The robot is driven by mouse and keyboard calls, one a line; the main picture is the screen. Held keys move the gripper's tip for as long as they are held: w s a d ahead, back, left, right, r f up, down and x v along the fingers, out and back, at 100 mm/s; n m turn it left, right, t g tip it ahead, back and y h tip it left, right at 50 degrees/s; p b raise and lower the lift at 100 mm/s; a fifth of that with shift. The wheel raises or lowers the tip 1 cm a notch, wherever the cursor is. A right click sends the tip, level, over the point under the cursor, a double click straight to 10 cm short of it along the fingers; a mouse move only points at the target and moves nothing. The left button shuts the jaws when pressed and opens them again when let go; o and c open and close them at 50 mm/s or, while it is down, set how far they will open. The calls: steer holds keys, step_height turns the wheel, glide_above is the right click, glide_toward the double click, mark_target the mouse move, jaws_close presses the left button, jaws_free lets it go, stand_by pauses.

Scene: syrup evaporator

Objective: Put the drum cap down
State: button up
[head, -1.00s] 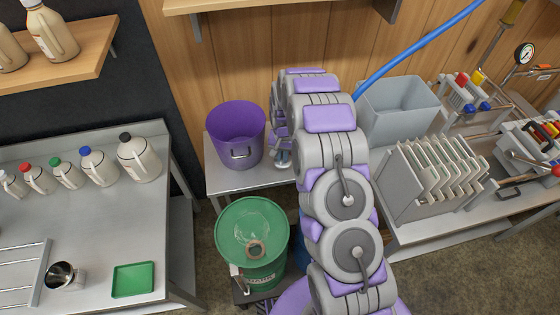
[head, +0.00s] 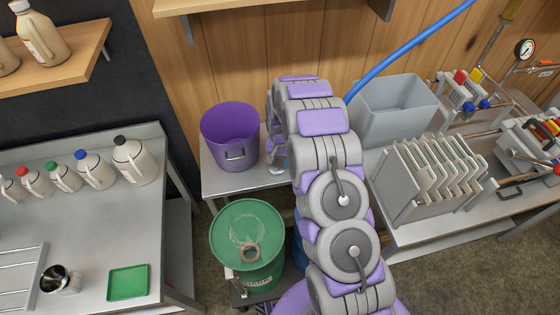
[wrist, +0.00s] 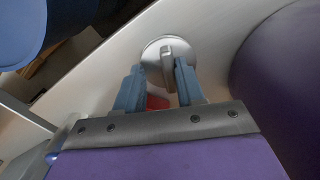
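The drum cap (wrist: 158,57) shows in the wrist view as a round silver disc with a raised grip bar. It appears to lie flat on the pale metal bench top (wrist: 205,42). My gripper (wrist: 160,75) has its two blue-grey fingers spread, with the cap's bar between their tips and gaps visible beside it.
A purple bucket (head: 229,138) stands on the bench, close on the right in the wrist view (wrist: 285,85). A grey bin (head: 395,110) and a slotted filter rack (head: 430,175) are to the right. A bench with several jugs (head: 133,160) is at left.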

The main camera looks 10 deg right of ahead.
steer(key=shift+a, duration=0.4)
steer(key=shift+a+r, duration=0.85)
steer(key=shift+r, duration=0.05)
step_height(320, 180, up, 6)
steer(key=d+r+p, duration=0.1)
steer(key=d+p, duration=0.1)
step_height(320, 180, up, 4)
glide_above(279, 166)
steer(key=a, duration=0.2)
steer(key=s+d+r+n, duration=0.1)
steer(key=s+d+r, duration=0.1)
steer(key=s+r, duration=0.5)
steer(key=s+a+r+n, duration=0.2)
steer(key=s+r, duration=0.9)
steer(key=s, duration=0.2)
steer(key=s+r, duration=0.1)
steer(key=s, duration=1.1)
steer(key=s+d+r+n+g, duration=0.1)
steer(key=s+r, duration=0.1)
steer(key=s, duration=0.9)
steer(key=shift+s+d+r+n+g+p, duration=0.25)
steer(key=shift+s+r+n+g+p, duration=0.1)
steer(key=shift+p, duration=0.1)
